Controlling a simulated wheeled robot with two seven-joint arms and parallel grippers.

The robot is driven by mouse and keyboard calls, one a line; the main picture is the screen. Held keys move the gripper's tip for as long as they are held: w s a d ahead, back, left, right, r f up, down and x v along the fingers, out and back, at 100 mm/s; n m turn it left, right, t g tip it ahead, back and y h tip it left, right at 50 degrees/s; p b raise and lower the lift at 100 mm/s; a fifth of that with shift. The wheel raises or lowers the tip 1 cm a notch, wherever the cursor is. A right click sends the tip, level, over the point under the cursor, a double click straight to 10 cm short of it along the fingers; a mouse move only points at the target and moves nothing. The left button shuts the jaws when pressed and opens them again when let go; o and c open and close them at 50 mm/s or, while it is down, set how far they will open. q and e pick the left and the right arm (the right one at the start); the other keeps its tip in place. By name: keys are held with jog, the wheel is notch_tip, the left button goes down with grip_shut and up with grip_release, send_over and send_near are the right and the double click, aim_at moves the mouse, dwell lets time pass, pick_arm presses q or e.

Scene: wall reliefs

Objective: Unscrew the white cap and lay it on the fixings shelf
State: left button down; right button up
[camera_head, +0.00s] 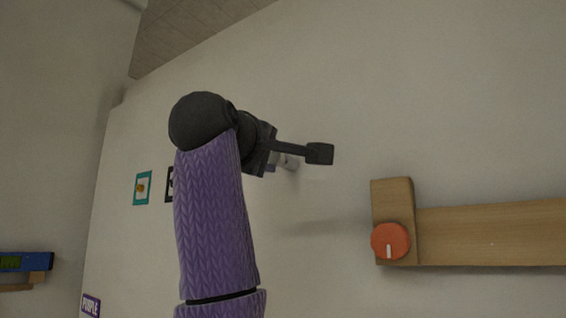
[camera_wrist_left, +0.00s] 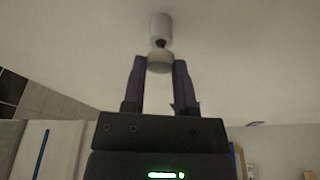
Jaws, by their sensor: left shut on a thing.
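My left gripper (camera_head: 298,158) reaches up to the pale wall in the head view, and one dark finger hides part of what it holds. In the left wrist view, its two fingers (camera_wrist_left: 160,68) are shut on the white cap (camera_wrist_left: 160,61), a short, pale round piece. A white cylindrical stub (camera_wrist_left: 160,25) stands just beyond the cap, in line with it. A short dark piece, perhaps thread, shows between cap and stub. A small part of the white fitting (camera_head: 291,163) shows beside the finger in the head view. I cannot identify the fixings shelf. My right gripper is not in view.
A wooden rail with an end block (camera_head: 393,195) and a red-orange knob (camera_head: 390,241) is at the right. Small framed pictures (camera_head: 142,188) hang left of my arm. A blue device (camera_head: 25,261) sits on a wooden support at far left. The wall above the rail is clear.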

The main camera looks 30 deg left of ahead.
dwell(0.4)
pick_arm(q)
jog(key=shift+s+a+b, duration=0.2)
jog(key=shift+s+b, duration=0.75)
jog(key=shift+s, duration=1)
jog(key=shift+s+b, duration=0.4)
jog(key=shift+s, duration=0.6)
